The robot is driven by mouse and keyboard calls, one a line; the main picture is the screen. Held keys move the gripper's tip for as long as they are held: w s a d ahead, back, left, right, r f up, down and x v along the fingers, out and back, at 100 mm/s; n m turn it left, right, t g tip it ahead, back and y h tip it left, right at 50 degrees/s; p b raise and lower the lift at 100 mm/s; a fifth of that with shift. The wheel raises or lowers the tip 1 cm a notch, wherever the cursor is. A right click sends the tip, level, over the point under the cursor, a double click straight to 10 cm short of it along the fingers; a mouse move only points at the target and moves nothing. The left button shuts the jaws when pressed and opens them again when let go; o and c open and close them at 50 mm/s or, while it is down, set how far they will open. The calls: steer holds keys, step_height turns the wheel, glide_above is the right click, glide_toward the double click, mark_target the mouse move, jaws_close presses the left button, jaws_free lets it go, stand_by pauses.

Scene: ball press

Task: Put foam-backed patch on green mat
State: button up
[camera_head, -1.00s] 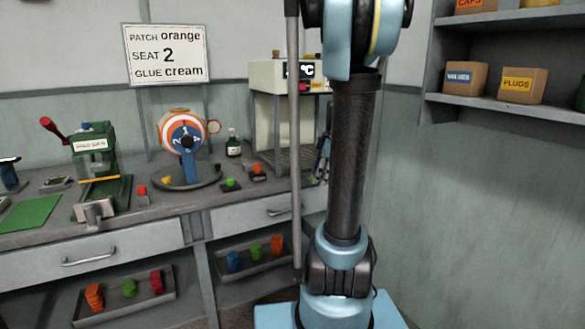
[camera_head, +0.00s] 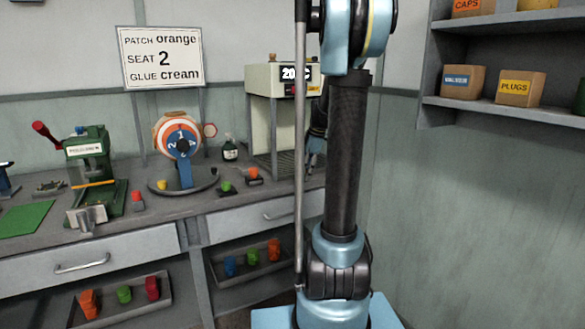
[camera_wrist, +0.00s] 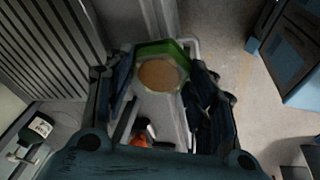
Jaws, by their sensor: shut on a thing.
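In the wrist view, a green hexagonal patch with a round tan foam face (camera_wrist: 160,73) sits between the fingers of my gripper (camera_wrist: 158,85). My gripper is shut on it. In the head view, my gripper (camera_head: 313,150) is by the right end of the bench, beside the oven-like rack and partly hidden by my arm; the patch cannot be made out there. The green mat (camera_head: 25,218) lies flat and bare on the bench at the far left, well apart from my gripper.
The rack (camera_head: 275,130) reads 20°C. Trays (camera_head: 120,305) sit below. A sign (camera_head: 160,57) hangs behind.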

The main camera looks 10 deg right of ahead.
mark_target(291, 172)
steer(key=w, duration=0.2)
steer(key=w+a, duration=0.1)
steer(key=w, duration=0.1)
steer(key=w+a, duration=0.1)
steer(key=w, duration=0.1)
steer(key=shift+w, duration=0.1)
steer(key=w, duration=0.1)
steer(key=w+a, duration=0.1)
steer(key=w, duration=0.1)
steer(key=shift+a+f, duration=0.1)
steer(key=shift+f, duration=0.05)
steer(key=shift+s+f, duration=0.1)
steer(key=shift+f, duration=0.3)
steer(key=shift+f, duration=0.1)
steer(key=o, duration=0.9)
